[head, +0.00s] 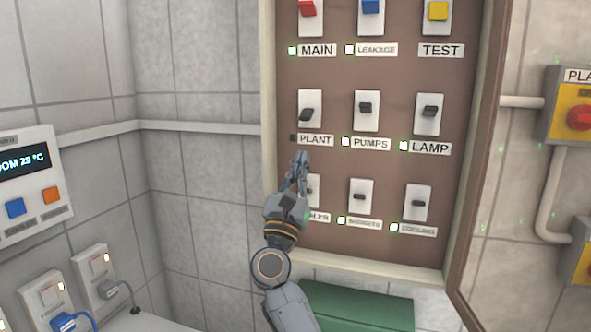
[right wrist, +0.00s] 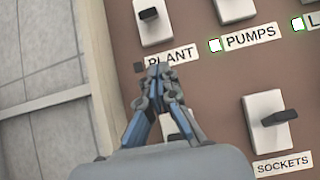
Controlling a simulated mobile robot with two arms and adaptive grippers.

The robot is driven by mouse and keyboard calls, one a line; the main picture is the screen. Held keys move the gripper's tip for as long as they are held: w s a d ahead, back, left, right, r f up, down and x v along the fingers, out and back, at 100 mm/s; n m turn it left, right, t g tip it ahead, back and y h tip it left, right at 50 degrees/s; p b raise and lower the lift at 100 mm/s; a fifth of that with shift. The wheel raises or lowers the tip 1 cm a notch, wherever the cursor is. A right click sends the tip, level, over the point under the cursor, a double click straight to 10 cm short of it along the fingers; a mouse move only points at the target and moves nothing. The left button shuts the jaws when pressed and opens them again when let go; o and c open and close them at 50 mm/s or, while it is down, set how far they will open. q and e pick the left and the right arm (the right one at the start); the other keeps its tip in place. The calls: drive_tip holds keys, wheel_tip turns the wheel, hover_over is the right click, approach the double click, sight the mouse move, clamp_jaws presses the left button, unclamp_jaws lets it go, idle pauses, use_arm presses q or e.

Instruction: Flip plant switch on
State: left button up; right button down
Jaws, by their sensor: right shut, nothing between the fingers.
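The plant switch (head: 306,115) is a white plate with a dark toggle on the brown panel, above the PLANT label (head: 316,140). Its toggle sits low on the plate, and the small indicator left of the label is dark. In the right wrist view the plant switch (right wrist: 152,14) is at the top, partly cut off. My right gripper (head: 301,156) is shut and empty, its fingertips just below the PLANT label; in the right wrist view the fingertips (right wrist: 158,70) overlap the label's lower edge. I cannot tell whether they touch the panel. My left gripper is not in view.
Lit indicators mark the PUMPS switch (head: 366,110) and LAMP switch (head: 430,113). My right gripper partly covers a lower-left switch. The SOCKETS switch (head: 360,196) is close to its right. The panel frame (head: 268,120) borders the left side; a green box (head: 358,306) is below.

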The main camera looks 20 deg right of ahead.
sight(310, 131)
drive_tip(key=p+x, duration=0.1)
drive_tip(key=x, duration=0.3)
drive_tip(key=shift+r, duration=0.25)
drive_tip(key=r+p, duration=0.1)
drive_tip(key=s+a+r+p, duration=0.1)
drive_tip(key=shift+s+r+p, duration=0.2)
drive_tip(key=shift+r+p, duration=0.1)
drive_tip(key=shift+s+r, duration=0.15)
drive_tip(key=shift+s, duration=0.05)
drive_tip(key=shift+w, duration=0.1)
drive_tip(key=shift+d, duration=0.1)
